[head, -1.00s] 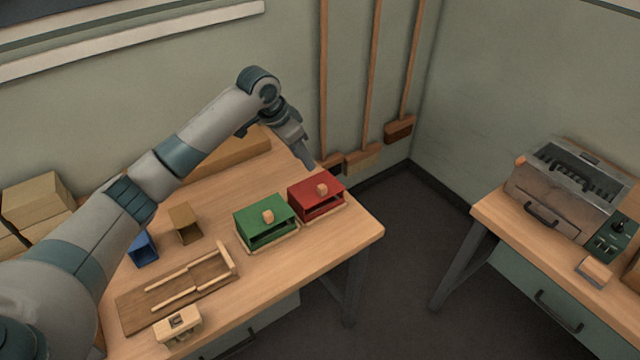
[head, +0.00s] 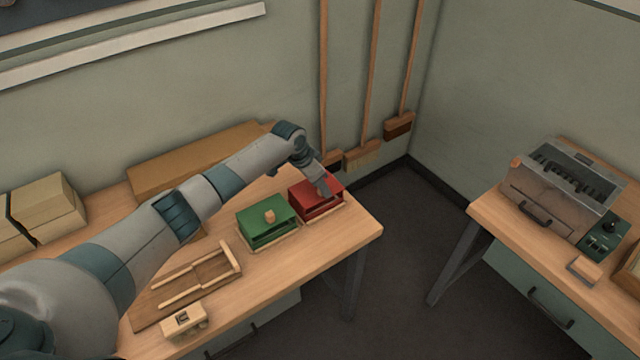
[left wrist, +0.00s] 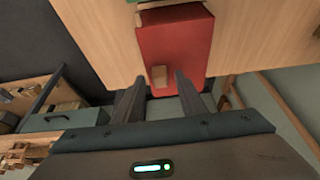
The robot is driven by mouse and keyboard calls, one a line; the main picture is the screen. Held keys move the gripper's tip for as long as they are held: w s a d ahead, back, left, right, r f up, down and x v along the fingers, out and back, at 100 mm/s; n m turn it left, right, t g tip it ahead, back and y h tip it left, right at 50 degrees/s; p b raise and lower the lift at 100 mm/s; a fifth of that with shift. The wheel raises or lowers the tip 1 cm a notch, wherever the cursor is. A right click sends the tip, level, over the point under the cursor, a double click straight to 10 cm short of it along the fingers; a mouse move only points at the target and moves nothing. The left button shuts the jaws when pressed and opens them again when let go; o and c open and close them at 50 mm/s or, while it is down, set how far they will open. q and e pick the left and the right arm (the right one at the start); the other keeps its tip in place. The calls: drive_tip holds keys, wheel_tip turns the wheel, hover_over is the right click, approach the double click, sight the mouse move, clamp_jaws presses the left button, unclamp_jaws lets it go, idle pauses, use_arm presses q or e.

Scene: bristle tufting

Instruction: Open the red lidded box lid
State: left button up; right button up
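The red lidded box (head: 311,207) stands near the right end of the workbench, its red lid lying on top. In the left wrist view the red lid (left wrist: 178,38) has a small wooden knob (left wrist: 159,75). My left gripper (head: 325,190) is at the lid's top from above, hiding the knob in the head view. In the left wrist view the left gripper (left wrist: 159,82) is open, with the knob appearing between its fingertips; I cannot tell whether either finger touches it. My right gripper is in neither view.
A wooden slotted fixture (head: 195,275) and a small pale block (head: 182,320) lie nearer on the bench (head: 325,243). Brooms lean on the wall behind. A second table (head: 480,212) is at right.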

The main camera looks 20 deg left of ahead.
use_arm(q)
drive_tip(key=shift+f, duration=0.2)
clamp_jaws()
drive_tip(key=shift+w, duration=0.1)
